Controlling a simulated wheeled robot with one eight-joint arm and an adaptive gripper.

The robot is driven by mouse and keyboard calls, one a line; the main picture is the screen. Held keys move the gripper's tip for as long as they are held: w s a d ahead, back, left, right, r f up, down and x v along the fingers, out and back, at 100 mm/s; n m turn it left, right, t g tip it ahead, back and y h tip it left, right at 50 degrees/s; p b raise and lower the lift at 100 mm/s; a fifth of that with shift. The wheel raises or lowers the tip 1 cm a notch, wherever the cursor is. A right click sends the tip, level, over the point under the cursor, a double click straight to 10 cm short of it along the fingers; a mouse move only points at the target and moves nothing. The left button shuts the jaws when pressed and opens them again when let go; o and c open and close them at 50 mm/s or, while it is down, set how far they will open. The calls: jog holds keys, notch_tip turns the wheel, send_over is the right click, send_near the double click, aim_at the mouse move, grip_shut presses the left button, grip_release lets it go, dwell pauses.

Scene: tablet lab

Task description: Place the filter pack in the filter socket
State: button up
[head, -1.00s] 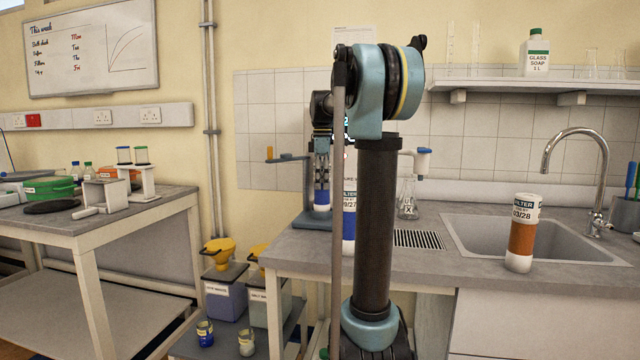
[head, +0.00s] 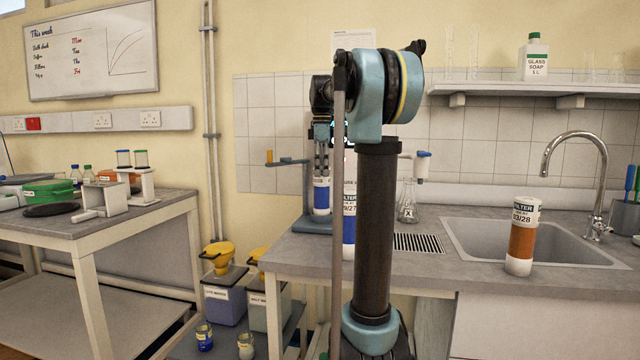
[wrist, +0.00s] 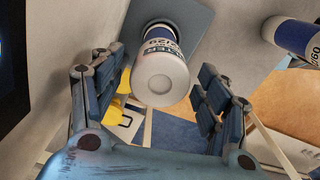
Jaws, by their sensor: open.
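A white filter pack with a blue band (head: 321,196) stands upright on the blue-grey stand (head: 306,224) at the back left of the sink bench. In the wrist view the filter pack (wrist: 161,80) has its white end towards me, and its far end meets a dark round filter socket (wrist: 158,24) on a blue-grey plate. How deep it sits I cannot tell. My gripper (head: 321,165) is just above it, pointing down. In the wrist view my gripper (wrist: 163,66) is open, its fingers apart on both sides of the pack with gaps.
Another blue-banded pack (head: 349,228) is partly hidden behind my arm. An orange-banded pack (head: 522,237) stands beside the sink (head: 475,235). A flask (head: 407,208) stands behind. The stand has a side lever (head: 284,161). Yellow-topped containers (head: 218,258) are below left.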

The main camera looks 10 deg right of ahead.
notch_tip(320, 180, up, 6)
jog(key=shift+r, duration=0.25)
dwell(0.4)
